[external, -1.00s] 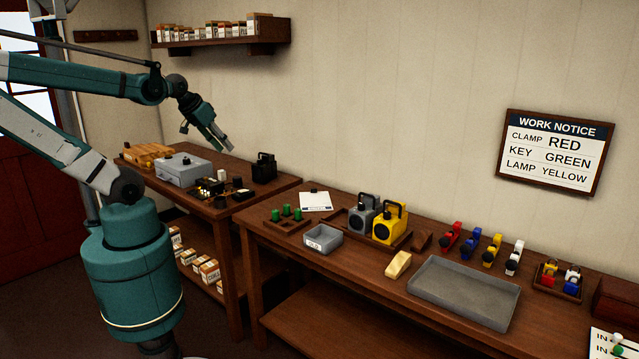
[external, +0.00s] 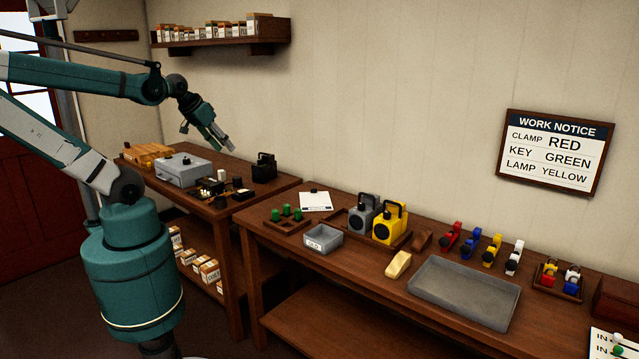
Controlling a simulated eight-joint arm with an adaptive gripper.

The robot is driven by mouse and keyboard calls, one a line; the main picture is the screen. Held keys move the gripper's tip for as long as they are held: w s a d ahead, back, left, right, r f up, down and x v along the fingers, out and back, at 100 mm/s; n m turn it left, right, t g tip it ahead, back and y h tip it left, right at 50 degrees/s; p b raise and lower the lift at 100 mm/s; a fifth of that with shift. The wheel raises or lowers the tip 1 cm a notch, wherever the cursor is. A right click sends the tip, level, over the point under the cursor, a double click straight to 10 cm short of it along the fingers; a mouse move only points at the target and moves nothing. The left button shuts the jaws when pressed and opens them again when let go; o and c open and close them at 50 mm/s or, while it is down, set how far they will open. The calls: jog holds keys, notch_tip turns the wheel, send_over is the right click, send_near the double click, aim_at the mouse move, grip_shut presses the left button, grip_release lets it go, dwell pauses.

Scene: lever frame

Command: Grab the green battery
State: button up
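Several small green batteries (external: 287,211) stand upright in a small brown wooden tray (external: 272,222) at the left end of the right-hand bench. My gripper (external: 207,143) hangs in the air above the left bench, up and to the left of the batteries and well apart from them. It points down and to the right. Its two fingers are spread, with nothing between them.
Beside the batteries are a grey box (external: 323,238), a white paper (external: 315,201), and grey (external: 362,213) and yellow (external: 390,223) lamps. A large grey tray (external: 463,292) lies further right. A black lamp (external: 264,167) and a grey case (external: 183,169) stand on the left bench.

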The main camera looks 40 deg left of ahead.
dwell(0.3)
